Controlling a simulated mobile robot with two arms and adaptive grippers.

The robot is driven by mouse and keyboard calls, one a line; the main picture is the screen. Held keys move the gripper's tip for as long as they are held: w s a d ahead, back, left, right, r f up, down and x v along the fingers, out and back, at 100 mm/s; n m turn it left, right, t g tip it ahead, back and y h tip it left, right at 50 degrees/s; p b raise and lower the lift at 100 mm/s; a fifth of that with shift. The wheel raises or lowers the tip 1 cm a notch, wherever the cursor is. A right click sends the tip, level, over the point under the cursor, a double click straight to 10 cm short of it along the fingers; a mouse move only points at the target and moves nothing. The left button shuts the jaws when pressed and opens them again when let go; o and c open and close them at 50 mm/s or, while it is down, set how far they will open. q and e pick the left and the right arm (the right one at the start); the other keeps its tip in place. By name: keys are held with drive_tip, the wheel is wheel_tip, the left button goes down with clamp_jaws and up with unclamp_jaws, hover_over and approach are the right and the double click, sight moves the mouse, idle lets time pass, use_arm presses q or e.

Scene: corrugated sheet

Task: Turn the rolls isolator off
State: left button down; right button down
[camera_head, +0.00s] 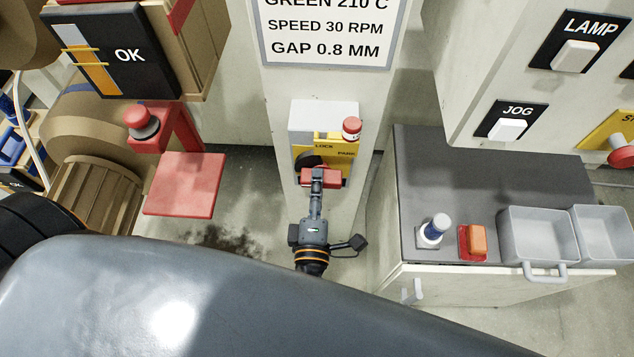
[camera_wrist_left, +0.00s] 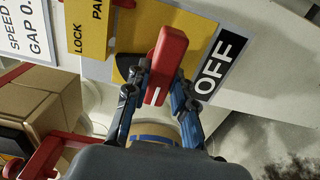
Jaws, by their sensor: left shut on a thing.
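The rolls isolator is a grey box (camera_head: 310,116) with a yellow plate on the middle post, marked LOCK and PARK at the top. Its red handle (camera_head: 334,180) lies crosswise in the head view; in the wrist view the red handle (camera_wrist_left: 168,55) stands nearly upright, with a white mark at its near end. My left gripper (camera_head: 318,176) is shut on the handle, one finger on each side. A white OFF label (camera_wrist_left: 213,67) sits right of the handle in the wrist view; in the head view the gripper hides that area. My right gripper is not in view.
A red-and-white capped piece (camera_head: 351,129) sits by PARK. A grey-topped cabinet (camera_head: 410,165) at right bears a small bottle (camera_head: 434,231), an orange-red block (camera_head: 473,242) and grey bins (camera_head: 538,236). A red stand (camera_head: 185,184) is at left.

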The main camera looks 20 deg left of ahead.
use_arm(q)
drive_tip(key=c, duration=1.1)
unclamp_jaws()
drive_tip(key=v, duration=1.2)
